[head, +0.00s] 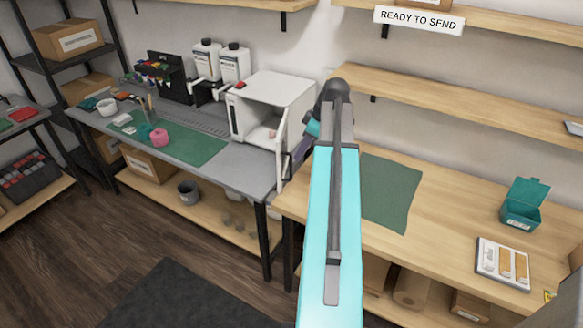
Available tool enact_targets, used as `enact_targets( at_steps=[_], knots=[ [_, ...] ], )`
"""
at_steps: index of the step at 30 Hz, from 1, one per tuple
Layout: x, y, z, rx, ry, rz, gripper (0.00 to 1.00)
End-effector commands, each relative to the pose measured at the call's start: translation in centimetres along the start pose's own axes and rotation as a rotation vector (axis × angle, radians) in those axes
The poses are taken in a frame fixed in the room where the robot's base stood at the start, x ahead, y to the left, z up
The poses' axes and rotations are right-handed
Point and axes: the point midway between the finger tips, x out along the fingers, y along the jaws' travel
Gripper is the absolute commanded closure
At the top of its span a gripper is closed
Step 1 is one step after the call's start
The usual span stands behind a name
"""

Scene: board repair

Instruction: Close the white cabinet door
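The white cabinet (281,87) is a box at the right end of the grey workbench. Its front is open and the inside shows, with a small pinkish item in it. The white cabinet door (281,145) stands open at the right side of the front, seen nearly edge-on. My cyan arm reaches up the middle of the view, just right of the door. My gripper (300,151) seems to be the dark part beside the door, largely hidden by my arm. I cannot tell whether it touches the door or how its fingers stand.
The grey bench (235,160) holds a green mat (203,148), a pink roll, a cup and white bottles. The wooden bench (440,250) at right holds a green mat (392,190), a teal open box (521,212) and a white tray (503,262). Shelves hang above it.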

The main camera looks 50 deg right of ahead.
Motion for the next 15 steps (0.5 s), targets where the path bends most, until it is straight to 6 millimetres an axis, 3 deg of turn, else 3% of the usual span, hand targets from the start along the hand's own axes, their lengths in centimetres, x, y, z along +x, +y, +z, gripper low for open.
enact_targets(
  at_steps=[15],
  knots=[
    [5.3,0.0,0.0,0.001,-0.001,-0.002,0.72]
  ],
)
